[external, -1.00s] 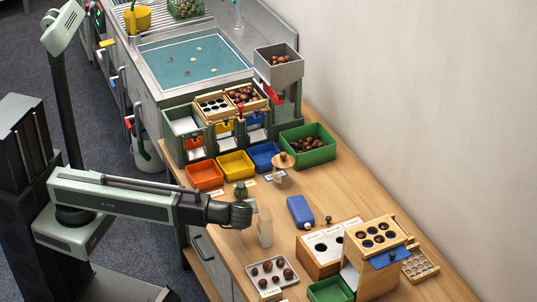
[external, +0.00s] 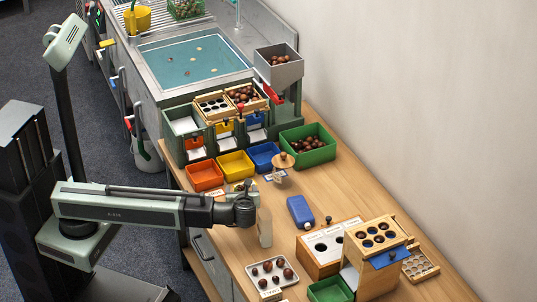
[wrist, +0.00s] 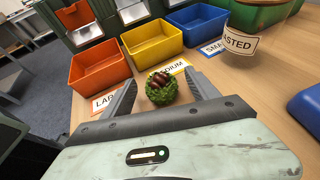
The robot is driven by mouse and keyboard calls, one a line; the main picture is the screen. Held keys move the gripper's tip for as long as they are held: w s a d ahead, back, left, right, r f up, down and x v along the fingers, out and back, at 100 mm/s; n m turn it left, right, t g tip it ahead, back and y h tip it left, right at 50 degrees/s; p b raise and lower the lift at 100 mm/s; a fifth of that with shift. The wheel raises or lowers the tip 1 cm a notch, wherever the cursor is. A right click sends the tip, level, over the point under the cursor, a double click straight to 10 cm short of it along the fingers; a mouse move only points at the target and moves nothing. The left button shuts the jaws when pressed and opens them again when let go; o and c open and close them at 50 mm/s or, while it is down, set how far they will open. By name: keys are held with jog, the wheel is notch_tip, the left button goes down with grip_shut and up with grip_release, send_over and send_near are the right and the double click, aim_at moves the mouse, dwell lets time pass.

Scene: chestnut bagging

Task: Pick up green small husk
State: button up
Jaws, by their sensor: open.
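The green small husk (wrist: 162,90) is a round, spiky green ball, open on top with brown chestnuts showing inside. In the wrist view it sits on the wooden table between the two dark fingers of my gripper (wrist: 163,84). My gripper is open and points at the husk, with a visible gap on each side. In the external view only a little of the husk (external: 243,186) shows behind my wrist, and the fingertips cannot be made out.
Orange (wrist: 98,68), yellow (wrist: 151,43) and blue (wrist: 199,27) bins stand just beyond the husk, with size labels before them. A chestnut tray (external: 250,267) lies nearer on the table.

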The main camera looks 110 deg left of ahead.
jog(key=shift+s+a+f, duration=0.25)
jog(key=shift+a, duration=0.25)
jog(key=c, duration=1.4)
jog(key=shift+c, duration=0.2)
